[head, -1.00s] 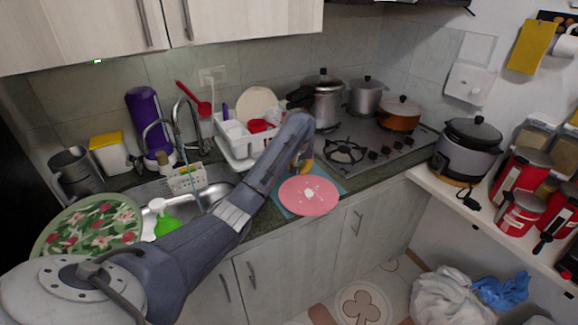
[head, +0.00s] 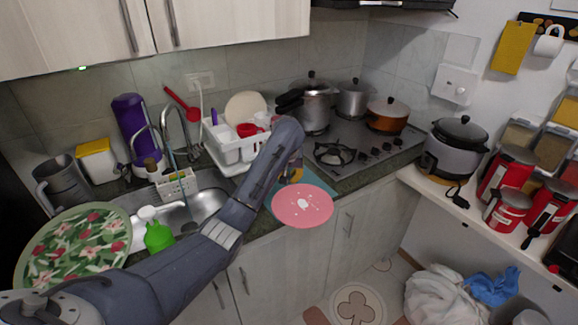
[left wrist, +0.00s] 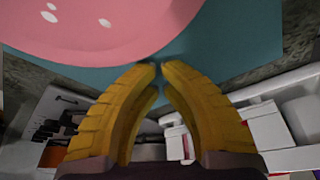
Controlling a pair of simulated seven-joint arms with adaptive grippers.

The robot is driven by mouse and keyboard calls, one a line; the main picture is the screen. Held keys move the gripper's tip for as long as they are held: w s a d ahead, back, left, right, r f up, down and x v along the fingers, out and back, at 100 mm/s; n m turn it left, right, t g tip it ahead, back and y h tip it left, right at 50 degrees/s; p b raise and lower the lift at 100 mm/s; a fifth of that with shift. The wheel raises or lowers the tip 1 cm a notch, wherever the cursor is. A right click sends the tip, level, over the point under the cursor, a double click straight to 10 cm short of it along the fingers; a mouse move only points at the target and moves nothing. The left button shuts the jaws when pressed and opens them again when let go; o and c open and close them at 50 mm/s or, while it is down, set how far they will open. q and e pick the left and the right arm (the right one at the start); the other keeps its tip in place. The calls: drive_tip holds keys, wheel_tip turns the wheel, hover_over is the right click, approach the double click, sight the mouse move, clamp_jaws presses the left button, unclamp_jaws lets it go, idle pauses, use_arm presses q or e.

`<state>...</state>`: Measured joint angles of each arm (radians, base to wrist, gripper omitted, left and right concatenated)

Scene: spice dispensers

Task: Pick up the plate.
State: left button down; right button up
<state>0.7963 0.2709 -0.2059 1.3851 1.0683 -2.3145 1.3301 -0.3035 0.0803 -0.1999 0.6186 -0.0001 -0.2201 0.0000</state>
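The pink plate (head: 302,207) lies on a blue mat (head: 322,184) on the counter, its near side reaching out past the counter's front edge. It has pale marks in its middle. My left gripper (head: 291,177) is at the plate's far rim, pointing down. In the left wrist view, its yellow fingers (left wrist: 159,68) are brought together with tips almost meeting, nothing seen between them. They are right by the rim of the pink plate (left wrist: 95,28), over the blue mat (left wrist: 230,35). I cannot tell if they touch it. My right gripper is in neither view.
A floral plate (head: 75,248) is at the left, by the sink (head: 190,210). A white dish rack (head: 232,150) stands behind my left arm. The stove (head: 365,150) with pots is to the right of the mat. The counter's front drops to cabinets (head: 310,255).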

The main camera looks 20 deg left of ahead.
sight(290, 178)
use_arm(q)
drive_tip(key=w, duration=0.1)
drive_tip(key=w+a, duration=0.1)
drive_tip(key=w, duration=0.1)
drive_tip(key=shift+a, duration=0.15)
drive_tip(key=shift+w+r, duration=0.1)
drive_tip(key=shift+r, duration=0.25)
drive_tip(key=v, duration=0.9)
drive_tip(key=c, duration=1.8)
unclamp_jaws()
drive_tip(key=shift+r, duration=0.1)
drive_tip(key=o, duration=0.6)
drive_tip(key=shift+c, duration=0.2)
